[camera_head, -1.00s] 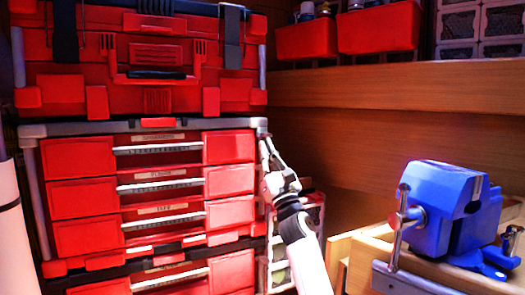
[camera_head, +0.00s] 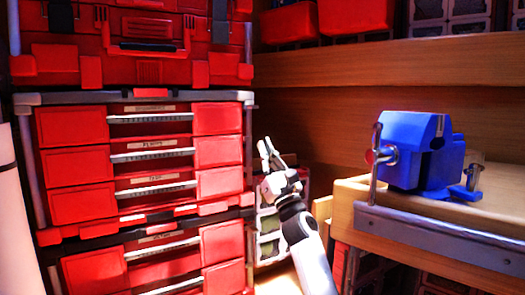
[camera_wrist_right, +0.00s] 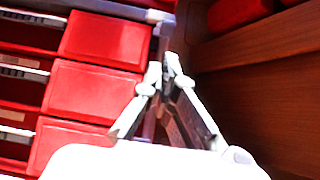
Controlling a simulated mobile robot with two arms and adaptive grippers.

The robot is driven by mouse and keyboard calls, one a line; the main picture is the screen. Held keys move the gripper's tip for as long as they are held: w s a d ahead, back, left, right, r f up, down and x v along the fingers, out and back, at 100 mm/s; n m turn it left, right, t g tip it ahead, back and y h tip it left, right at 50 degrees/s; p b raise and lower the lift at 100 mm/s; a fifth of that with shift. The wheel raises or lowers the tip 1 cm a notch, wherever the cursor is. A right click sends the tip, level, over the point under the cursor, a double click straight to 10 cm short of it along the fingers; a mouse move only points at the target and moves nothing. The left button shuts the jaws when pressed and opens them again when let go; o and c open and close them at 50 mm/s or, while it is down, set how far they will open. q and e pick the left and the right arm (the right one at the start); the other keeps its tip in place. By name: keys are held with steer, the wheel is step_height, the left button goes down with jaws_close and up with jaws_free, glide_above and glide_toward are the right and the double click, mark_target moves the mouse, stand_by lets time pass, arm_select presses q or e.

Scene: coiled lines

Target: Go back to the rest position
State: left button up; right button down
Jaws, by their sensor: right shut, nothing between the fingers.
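My right gripper (camera_head: 268,155) is raised in front of the right edge of the red tool chest (camera_head: 70,127) in the head view. Its fingers point up and it is shut and empty. In the right wrist view the fingertips of my right gripper (camera_wrist_right: 170,65) come together with nothing between them, beside the red drawer fronts (camera_wrist_right: 92,92). The gripper looks apart from the chest, though the gap is hard to judge. My left gripper is not in view.
A blue vise (camera_head: 420,150) stands on a wooden workbench (camera_head: 345,210) at right. Red bins (camera_head: 355,15) sit on a wooden shelf (camera_head: 400,65) at the back. A crate with several compartments (camera_head: 268,235) stands behind my right arm. A white cylindrical shape is at the left edge.

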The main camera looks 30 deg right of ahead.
steer(key=shift+s+d, duration=0.1)
steer(key=shift+s, duration=0.2)
steer(key=shift+f, duration=0.1)
